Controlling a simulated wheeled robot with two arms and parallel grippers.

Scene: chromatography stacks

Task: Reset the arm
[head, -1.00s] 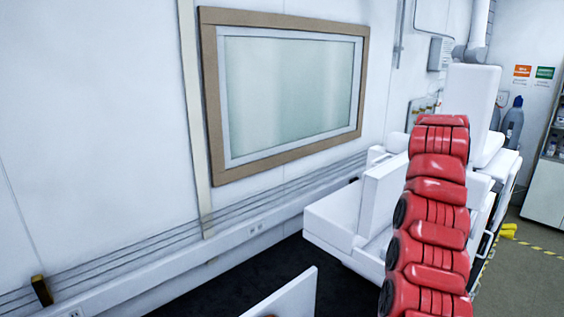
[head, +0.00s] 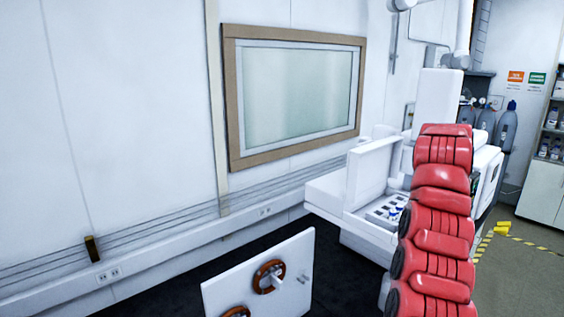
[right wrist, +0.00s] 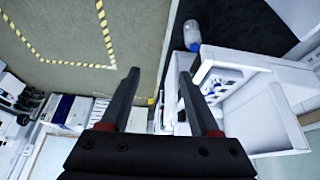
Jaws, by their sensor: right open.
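My right arm (head: 437,225), red and segmented, rises along the right side of the head view. Its gripper does not show in the head view. In the right wrist view my right gripper (right wrist: 158,98) has its two dark fingers spread apart with nothing between them. My left gripper is in neither view.
A white instrument (head: 328,192) with an open tray holding small vials stands behind my arm. A white panel with orange-brown rings (head: 258,280) is at the bottom. Gas cylinders (head: 506,128) stand at the back right. Yellow-striped tape (right wrist: 85,65) marks open floor.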

